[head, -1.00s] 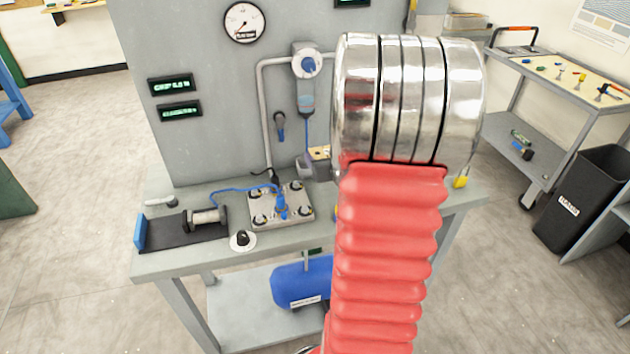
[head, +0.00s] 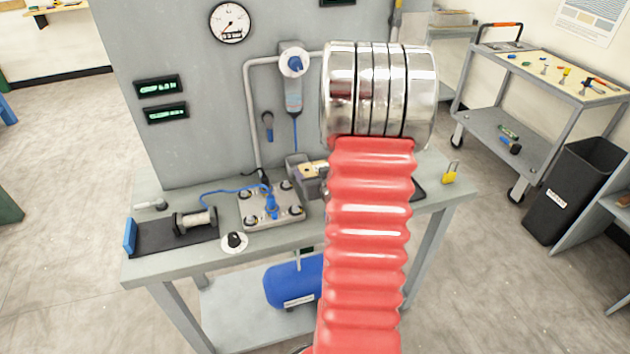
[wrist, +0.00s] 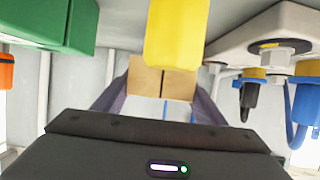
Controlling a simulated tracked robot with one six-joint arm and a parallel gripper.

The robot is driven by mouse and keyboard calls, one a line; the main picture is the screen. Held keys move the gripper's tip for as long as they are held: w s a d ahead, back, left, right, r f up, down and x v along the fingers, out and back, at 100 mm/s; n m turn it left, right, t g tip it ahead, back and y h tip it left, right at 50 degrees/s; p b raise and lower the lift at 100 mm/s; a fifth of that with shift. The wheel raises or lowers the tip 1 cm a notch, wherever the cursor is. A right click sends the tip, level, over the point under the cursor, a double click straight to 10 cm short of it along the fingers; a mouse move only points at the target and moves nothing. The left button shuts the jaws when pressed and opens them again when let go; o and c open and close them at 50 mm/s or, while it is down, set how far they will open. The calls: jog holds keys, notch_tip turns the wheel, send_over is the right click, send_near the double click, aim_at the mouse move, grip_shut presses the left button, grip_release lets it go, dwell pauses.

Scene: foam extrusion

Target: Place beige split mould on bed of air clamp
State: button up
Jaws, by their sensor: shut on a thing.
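The beige split mould (wrist: 163,78) shows in the wrist view as a block with a dark seam, held between the two grey fingers of my gripper (wrist: 155,100). In the head view, the mould (head: 313,169) and my gripper (head: 308,178) show just left of my red arm sleeve, partly hidden by it. They appear to be over the bench, right of the knobbed plate. What looks like the air clamp (head: 129,237) is at the bench's left end, with a blue end plate, a dark flat bed and a metal cylinder on it.
A metal plate (head: 250,210) with several dark knobs and a blue hose lies mid-bench. A round dial (head: 235,243) sits at the front edge. A yellow padlock-like object (head: 450,173) stands at the right end. The wrist view shows a near yellow object (wrist: 175,35) and green block (wrist: 65,25).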

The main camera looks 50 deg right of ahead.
jog(key=shift+f, duration=1.65)
jog(key=shift+f, duration=0.15)
jog(key=o, duration=0.9)
jog(key=shift+o, duration=0.2)
